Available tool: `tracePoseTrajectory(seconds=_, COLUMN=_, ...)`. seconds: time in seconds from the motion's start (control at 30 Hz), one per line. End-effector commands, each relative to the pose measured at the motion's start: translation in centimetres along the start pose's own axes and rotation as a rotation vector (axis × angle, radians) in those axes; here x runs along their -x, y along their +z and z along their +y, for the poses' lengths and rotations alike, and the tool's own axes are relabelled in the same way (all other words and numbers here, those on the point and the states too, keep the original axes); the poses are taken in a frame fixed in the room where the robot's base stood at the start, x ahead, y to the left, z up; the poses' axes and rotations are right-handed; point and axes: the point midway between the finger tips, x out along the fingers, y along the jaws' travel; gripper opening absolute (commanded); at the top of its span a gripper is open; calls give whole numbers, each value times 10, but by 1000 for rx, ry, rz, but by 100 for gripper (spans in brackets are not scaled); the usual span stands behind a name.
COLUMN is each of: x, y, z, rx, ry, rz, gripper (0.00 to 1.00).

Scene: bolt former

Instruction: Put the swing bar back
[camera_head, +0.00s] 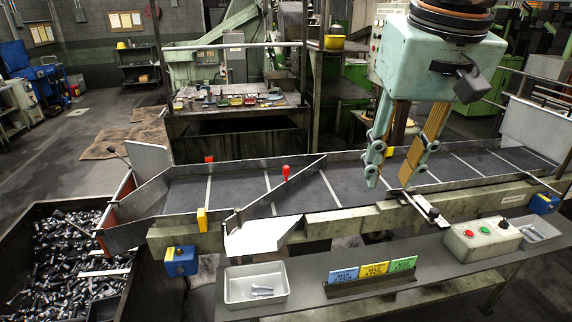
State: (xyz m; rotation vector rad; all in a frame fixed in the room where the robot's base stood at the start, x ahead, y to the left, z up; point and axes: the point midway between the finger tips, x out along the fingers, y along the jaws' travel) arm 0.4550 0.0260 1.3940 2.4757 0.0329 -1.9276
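The swing bar (258,199) appears to be the thin flat bar lying diagonally across the dark conveyor belt (342,183). It runs from the front rail by the white chute (262,236) toward the back rail, and a red knob (286,174) stands on it. My gripper (390,184) is pale green and points down over the belt, right of the bar. The gap from the fingertips to the belt is hard to judge.
A small arm with a black knob (433,213) sits on the front rail near my gripper. A control box (480,238), a grey tray (254,286) with bolts and coloured label cards (374,270) are on the front shelf. A bolt-filled bin (75,250) stands left.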

Motion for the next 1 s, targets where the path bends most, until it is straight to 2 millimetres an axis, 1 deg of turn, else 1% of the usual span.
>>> tracePoseTrajectory(seconds=0.03, x=2, y=-11, z=-2, rx=2, ry=-1, rz=-5, gripper=28)
tracePoseTrajectory(seconds=0.47, x=-4, y=-92, z=-19, rx=7, ry=-4, rz=-43, gripper=28)
tracePoseTrajectory(seconds=0.77, x=-15, y=-145, z=-33, rx=13, ry=-6, rz=-70, gripper=28)
tracePoseTrajectory(seconds=1.0, x=-29, y=-186, z=-45, rx=16, ry=-6, rz=-92, gripper=28)
